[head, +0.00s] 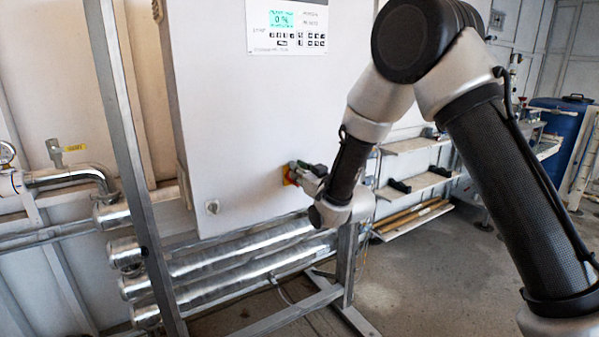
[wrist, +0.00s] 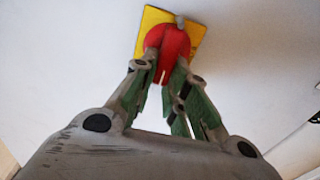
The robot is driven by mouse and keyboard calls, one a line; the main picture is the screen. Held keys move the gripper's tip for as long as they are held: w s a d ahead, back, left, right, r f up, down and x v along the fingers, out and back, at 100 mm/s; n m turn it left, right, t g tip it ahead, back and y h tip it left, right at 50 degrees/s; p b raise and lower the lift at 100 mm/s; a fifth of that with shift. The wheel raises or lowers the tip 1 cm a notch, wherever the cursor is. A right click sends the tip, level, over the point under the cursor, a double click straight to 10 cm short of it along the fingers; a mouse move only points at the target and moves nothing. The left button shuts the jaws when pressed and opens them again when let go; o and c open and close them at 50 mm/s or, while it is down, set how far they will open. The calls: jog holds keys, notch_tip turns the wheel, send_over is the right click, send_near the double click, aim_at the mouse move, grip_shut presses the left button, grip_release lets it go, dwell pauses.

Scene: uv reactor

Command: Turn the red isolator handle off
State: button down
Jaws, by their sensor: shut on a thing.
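The red isolator handle (wrist: 168,41) sits on a square yellow plate (wrist: 148,18) on the front of the white cabinet (head: 235,110). In the wrist view the plate looks slightly tilted in the picture. My gripper (wrist: 165,76) has its green-lined fingers closed on the lower part of the red handle. In the head view my gripper (head: 300,172) reaches the cabinet's lower right area.
A display panel (head: 288,25) is high on the cabinet, and a small round lock (head: 212,207) is low on it. A metal frame post (head: 133,150) stands at the left. Shiny tubes (head: 220,262) run below. Shelves (head: 410,183) and a blue barrel (head: 560,118) stand at the right.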

aim_at(286, 176)
jog(key=n, duration=0.3)
jog(key=a+n, duration=0.1)
jog(key=n, duration=0.1)
jog(key=s+n, duration=0.1)
jog(key=n, duration=0.2)
jog(key=shift+a+f+n, duration=0.25)
jog(key=shift+f+n, duration=0.05)
jog(key=shift+f, duration=0.05)
jog(key=n, duration=0.3)
jog(key=f+n, duration=0.1)
jog(key=shift+s+a, duration=0.2)
jog(key=shift+a, duration=0.05)
jog(key=shift+a+f+n, duration=0.1)
jog(key=shift+f+n, duration=0.05)
jog(key=shift+n, duration=0.75)
jog(key=shift+f+n, duration=0.15)
jog(key=shift+n, duration=0.75)
jog(key=c, duration=1.4)
grip_release()
